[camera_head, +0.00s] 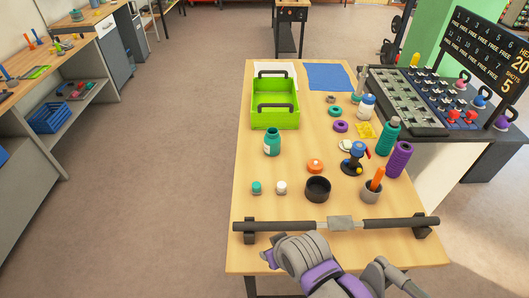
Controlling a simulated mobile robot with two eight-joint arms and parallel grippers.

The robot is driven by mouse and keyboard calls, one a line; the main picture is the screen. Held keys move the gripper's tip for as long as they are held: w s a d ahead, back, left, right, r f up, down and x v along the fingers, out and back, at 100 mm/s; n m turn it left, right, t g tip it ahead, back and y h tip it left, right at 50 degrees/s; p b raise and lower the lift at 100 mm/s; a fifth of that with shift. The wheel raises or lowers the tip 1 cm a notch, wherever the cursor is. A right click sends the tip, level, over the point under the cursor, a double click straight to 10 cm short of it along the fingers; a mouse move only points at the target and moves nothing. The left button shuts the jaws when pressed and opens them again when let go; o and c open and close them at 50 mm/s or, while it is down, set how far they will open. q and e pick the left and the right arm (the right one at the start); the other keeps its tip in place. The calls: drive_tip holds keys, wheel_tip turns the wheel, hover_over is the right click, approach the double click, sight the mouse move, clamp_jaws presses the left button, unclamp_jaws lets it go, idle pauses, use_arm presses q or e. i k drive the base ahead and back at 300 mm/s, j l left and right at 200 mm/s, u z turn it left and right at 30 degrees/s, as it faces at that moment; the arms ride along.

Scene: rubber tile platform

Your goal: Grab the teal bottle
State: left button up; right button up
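A teal bottle (272,142) with a pale label stands upright on the wooden table (320,245), just in front of the green crate. A taller teal bottle (387,138) with a grey-green cap stands near the table's right edge, by a purple roll. A purple and grey arm of mine, apparently the right one, reaches in at the bottom. Its gripper end (300,252) is at the table's near edge, well short of both bottles and apart from them. Its fingers cannot be made out. My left gripper is not in view.
A bar with black grips (338,224) lies across the table's near end. The green crate (275,118) is behind; floor is clear at left.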

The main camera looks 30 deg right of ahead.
sight(272, 139)
drive_tip(key=j+z, duration=0.3)
drive_tip(key=j, duration=0.8)
drive_tip(key=i+j+z, duration=0.15)
drive_tip(key=j, duration=0.15)
drive_tip(key=i+j+z, duration=0.15)
drive_tip(key=j, duration=0.2)
drive_tip(key=i+j+z, duration=0.15)
drive_tip(key=j, duration=0.2)
drive_tip(key=i+j+z, duration=0.1)
drive_tip(key=i+z, duration=0.15)
drive_tip(key=i, duration=0.15)
drive_tip(key=i+j+z, duration=0.2)
drive_tip(key=i, duration=0.15)
drive_tip(key=i+j+z, duration=0.25)
drive_tip(key=i, duration=0.15)
drive_tip(key=i+l+z, duration=0.2)
drive_tip(key=i+l, duration=0.35)
drive_tip(key=i, duration=0.1)
